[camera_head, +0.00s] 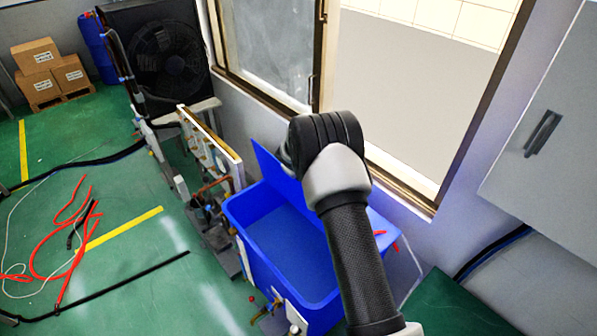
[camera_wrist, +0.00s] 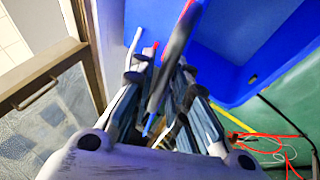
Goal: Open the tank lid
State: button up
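The blue tank (camera_head: 295,295) stands below the window, its top partly open onto a blue inside. A blue lid panel (camera_head: 274,172) stands raised and tilted at the tank's far left side. Another flat blue part (camera_head: 384,232) shows to the right behind my arm. My wrist hides the middle of the tank top and my fingers in the head view. In the wrist view, my gripper (camera_wrist: 165,75) has its fingers apart on both sides of a dark, narrow bar. I cannot tell whether they touch it. The tank (camera_wrist: 235,45) shows beyond, at the upper right.
A window frame (camera_head: 318,60) rises close behind the tank. A grey cabinet (camera_head: 545,130) hangs at the right. A panel with pipes (camera_head: 210,145) stands left of the tank. Red hoses (camera_head: 75,240) lie on the green floor. Cartons (camera_head: 50,72) stand far left.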

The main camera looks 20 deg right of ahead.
jog(key=shift+o, duration=1.3)
jog(key=shift+a, duration=0.1)
jog(key=v, duration=1.2)
